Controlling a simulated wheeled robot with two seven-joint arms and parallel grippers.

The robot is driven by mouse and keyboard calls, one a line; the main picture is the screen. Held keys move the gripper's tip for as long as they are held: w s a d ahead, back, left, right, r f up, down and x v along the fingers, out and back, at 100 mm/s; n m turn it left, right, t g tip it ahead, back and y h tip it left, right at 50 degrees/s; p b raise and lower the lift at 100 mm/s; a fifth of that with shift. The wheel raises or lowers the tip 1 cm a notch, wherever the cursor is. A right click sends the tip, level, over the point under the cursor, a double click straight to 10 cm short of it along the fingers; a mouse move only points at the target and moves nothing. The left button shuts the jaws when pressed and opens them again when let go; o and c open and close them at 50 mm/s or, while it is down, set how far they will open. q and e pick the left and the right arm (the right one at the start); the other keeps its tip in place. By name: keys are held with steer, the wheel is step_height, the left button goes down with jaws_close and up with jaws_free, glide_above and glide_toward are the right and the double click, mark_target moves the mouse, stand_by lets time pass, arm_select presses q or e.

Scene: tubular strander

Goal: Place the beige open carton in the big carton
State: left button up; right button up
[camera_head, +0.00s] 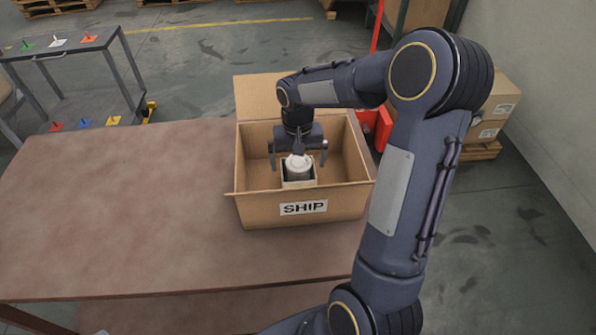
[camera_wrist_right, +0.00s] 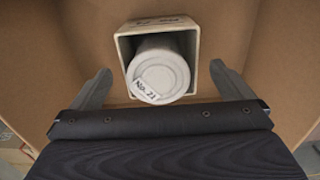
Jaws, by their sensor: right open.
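The big carton (camera_head: 253,206) stands open on the brown table, with a SHIP label on its near side. The beige open carton (camera_head: 299,184) is inside it, and a white cylinder (camera_head: 299,166) with a lid stands in the beige carton. My right gripper (camera_head: 298,167) reaches down into the big carton, its fingers apart on either side of the beige carton. In the right wrist view the beige carton (camera_wrist_right: 122,49) and the white cylinder (camera_wrist_right: 160,70), labelled No. 21, show between the open fingers, with gaps to both. My left gripper is out of view.
The brown table (camera_head: 120,210) is bare left of the big carton. A grey side table (camera_head: 60,47) with small coloured pieces stands at the back left. Closed cartons (camera_head: 495,105) sit on a pallet at the right. My right arm covers part of the table's right side.

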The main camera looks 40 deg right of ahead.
step_height(320, 180, up, 6)
steer(key=shift+r, duration=0.15)
stand_by(0.6)
